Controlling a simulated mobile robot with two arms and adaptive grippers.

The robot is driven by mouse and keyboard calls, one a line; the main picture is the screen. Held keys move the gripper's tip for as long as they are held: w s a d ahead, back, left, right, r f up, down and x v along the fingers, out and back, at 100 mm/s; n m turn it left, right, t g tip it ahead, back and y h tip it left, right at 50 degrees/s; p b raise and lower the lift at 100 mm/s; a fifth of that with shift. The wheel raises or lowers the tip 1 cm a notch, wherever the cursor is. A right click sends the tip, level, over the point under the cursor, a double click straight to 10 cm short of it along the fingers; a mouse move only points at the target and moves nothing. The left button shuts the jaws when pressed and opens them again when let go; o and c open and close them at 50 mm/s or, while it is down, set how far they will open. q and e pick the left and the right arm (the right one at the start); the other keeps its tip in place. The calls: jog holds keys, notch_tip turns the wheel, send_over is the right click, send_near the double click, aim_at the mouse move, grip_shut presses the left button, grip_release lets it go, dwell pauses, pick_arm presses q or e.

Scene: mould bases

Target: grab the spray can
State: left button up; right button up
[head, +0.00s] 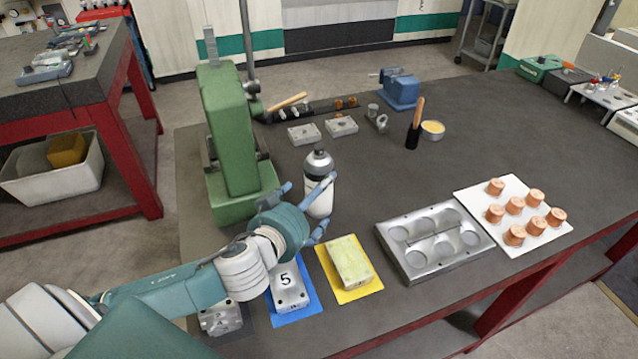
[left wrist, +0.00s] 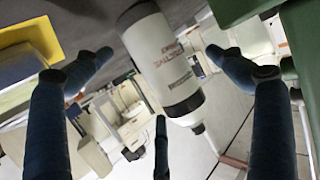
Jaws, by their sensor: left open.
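The spray can (head: 319,180) stands upright on the dark table, right of the green machine. It has a white body with a dark band and a grey top. In the left wrist view the spray can (left wrist: 160,58) shows between the spread fingers, tilted in the picture. My left gripper (head: 308,205) is open at the can, with fingers on either side of it; one finger passes in front of its body. I cannot tell whether any finger touches it. The left gripper also shows in the left wrist view (left wrist: 160,90). My right gripper is not in view.
A green machine (head: 232,130) stands close left of the can. In front lie a numbered metal block on a blue mat (head: 309,308) and a block on a yellow mat (head: 362,291). A metal mould (head: 435,240) and white board with copper pieces (head: 548,237) are right.

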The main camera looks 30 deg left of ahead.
pick_arm(q)
jog(key=shift+w+r, duration=0.1)
jog(key=shift+w, duration=0.35)
jog(key=x, duration=0.1)
jog(key=p+x, duration=0.1)
jog(key=x, duration=0.1)
jog(key=shift+w+d+p, duration=0.2)
jog(key=shift+d+p, duration=0.1)
jog(key=shift+d, duration=0.05)
jog(key=shift+w+f, duration=0.3)
jog(key=shift+f, duration=0.05)
jog(key=shift+s, duration=0.1)
jog(key=shift+c, duration=0.2)
jog(key=c, duration=1.3)
jog(key=shift+r, duration=0.1)
jog(key=c, duration=0.4)
jog(key=shift+o, duration=0.2)
jog(key=shift+r, duration=0.1)
